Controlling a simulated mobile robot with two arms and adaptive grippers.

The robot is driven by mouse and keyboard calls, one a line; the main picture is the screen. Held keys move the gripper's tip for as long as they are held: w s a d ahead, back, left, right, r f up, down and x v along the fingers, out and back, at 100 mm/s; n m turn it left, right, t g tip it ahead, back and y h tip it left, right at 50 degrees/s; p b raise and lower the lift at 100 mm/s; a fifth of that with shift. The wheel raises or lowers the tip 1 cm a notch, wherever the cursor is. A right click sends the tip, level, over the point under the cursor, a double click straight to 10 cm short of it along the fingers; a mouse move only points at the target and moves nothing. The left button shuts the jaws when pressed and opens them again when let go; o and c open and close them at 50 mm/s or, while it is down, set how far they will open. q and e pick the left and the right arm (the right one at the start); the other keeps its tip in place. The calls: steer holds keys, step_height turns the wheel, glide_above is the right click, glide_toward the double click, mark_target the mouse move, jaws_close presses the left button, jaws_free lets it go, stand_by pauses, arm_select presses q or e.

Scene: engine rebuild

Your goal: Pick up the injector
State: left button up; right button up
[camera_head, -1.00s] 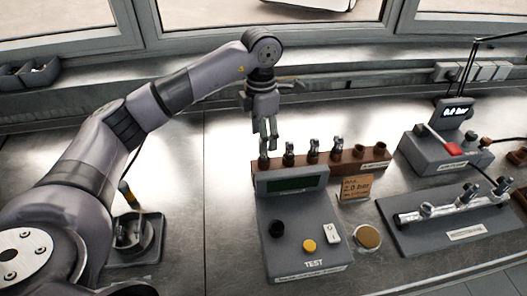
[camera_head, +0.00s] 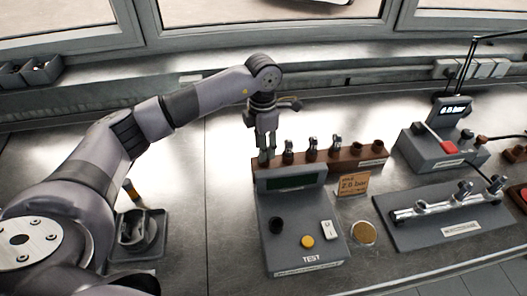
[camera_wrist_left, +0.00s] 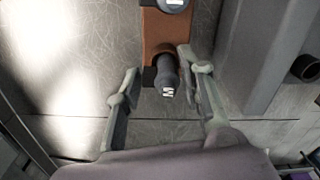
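My left gripper (camera_head: 266,158) points down at the left end of the brown injector rack (camera_head: 345,161). In the left wrist view its two fingers (camera_wrist_left: 160,90) are open, one on each side of a dark injector (camera_wrist_left: 167,78) with a small white label. I see gaps between the fingers and the injector. The injector stands in the end of the rack (camera_wrist_left: 160,35). In the head view the gripper hides this injector. Several other injectors, one of them here (camera_head: 312,147), stand in the rack to the right. My right gripper is not in view.
The grey test box (camera_head: 300,232) stands in front of the rack. A small sign (camera_head: 353,185) and a round brass-coloured disc (camera_head: 363,232) are to its right. A fuel rail on a plate (camera_head: 450,232) and a pressure unit (camera_head: 435,150) stand further right.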

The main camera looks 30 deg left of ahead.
arm_select(q)
steer(key=c, duration=0.7)
steer(key=shift+r, duration=0.1)
steer(key=shift+c, duration=0.2)
